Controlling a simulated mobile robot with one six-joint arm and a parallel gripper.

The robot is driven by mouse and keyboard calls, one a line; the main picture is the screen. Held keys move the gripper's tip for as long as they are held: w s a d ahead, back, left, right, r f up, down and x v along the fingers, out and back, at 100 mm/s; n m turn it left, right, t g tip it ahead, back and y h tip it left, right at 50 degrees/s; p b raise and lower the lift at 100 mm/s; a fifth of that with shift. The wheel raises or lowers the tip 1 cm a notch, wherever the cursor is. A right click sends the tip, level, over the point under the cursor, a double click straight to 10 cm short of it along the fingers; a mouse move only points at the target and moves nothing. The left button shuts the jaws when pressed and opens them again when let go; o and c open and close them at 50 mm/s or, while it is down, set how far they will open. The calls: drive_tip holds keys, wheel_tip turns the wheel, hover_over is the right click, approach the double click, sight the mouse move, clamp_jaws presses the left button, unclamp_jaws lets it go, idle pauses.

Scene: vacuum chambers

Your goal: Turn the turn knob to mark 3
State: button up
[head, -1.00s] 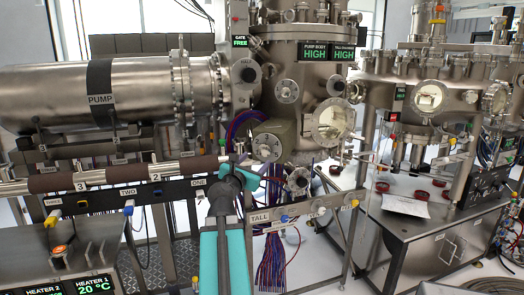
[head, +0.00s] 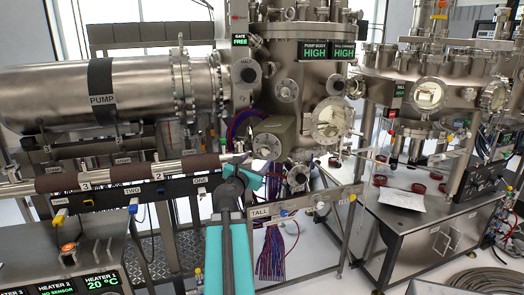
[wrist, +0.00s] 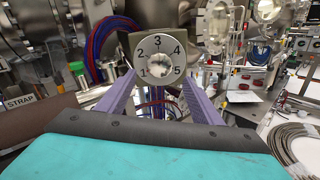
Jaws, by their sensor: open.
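The turn knob (wrist: 157,70) is a round, pale metal knob on a square grey plate (wrist: 143,43) with marks 1 to 5 around it. Mark 3 is at the top, 1 at lower left and 5 at lower right. I cannot tell which mark the knob points at. In the head view, the knob's box (head: 274,133) sits on the front of the chamber. My gripper (wrist: 159,77) is open, its purple fingers reaching toward the plate on either side of the knob's lower part. Nothing is between them. In the head view my gripper (head: 242,160) is small, just below left of the box.
A horizontal rod with dark sleeves (head: 112,177) runs left of my gripper. A round viewport (head: 330,119) is right of the knob box. Red and blue cables (head: 272,253) hang below. A rail labelled TALL (head: 300,212) lies below right.

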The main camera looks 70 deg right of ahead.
sight(264, 151)
drive_tip(key=shift+w+d+p, duration=0.1)
drive_tip(key=shift+d+p, duration=2.3)
drive_tip(key=shift+d, duration=1.35)
drive_tip(key=c, duration=1)
drive_tip(key=shift+a+f, duration=0.1)
drive_tip(key=shift+a, duration=0.3)
drive_tip(key=shift+c, duration=0.3)
drive_tip(key=shift+d, duration=0.3)
